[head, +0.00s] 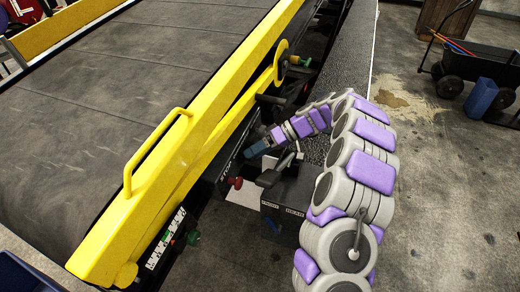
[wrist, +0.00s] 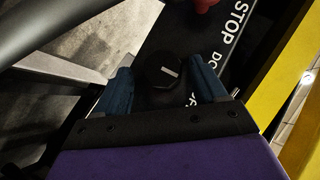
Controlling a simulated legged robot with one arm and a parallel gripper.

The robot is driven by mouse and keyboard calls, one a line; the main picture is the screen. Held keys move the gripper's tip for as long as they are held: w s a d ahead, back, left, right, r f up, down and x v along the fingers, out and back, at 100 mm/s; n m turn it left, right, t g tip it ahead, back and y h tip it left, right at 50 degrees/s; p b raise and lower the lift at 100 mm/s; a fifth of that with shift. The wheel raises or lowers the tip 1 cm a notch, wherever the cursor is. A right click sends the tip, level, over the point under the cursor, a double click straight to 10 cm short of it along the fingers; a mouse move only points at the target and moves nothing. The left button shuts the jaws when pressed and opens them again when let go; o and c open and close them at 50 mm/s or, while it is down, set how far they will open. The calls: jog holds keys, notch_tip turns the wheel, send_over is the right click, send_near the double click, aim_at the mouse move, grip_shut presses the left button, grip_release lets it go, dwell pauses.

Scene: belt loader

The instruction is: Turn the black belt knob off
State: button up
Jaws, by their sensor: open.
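The black belt knob (wrist: 162,70) has a short pale indicator line on its face, tilted slightly from level across it. It sits on a dark panel with white lettering, including "STOP". My gripper (wrist: 162,82) is open, with one blue finger to the left of the knob and one to the right. A gap shows between the knob and each finger, and I cannot tell the depth between them. In the head view my gripper (head: 254,150) is at the loader's side panel, and I cannot make out the knob there.
A red button (wrist: 202,4) is just beyond the knob. In the head view a red knob (head: 235,183) is close below my gripper. A black lever (head: 275,172) and a dark control box (head: 286,200) stand close by. The yellow rail (head: 200,135) borders the belt.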

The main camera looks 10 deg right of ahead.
jog(key=shift+r, duration=0.1)
jog(key=p+v, duration=0.8)
jog(key=v, duration=0.9)
jog(key=shift+d, duration=0.3)
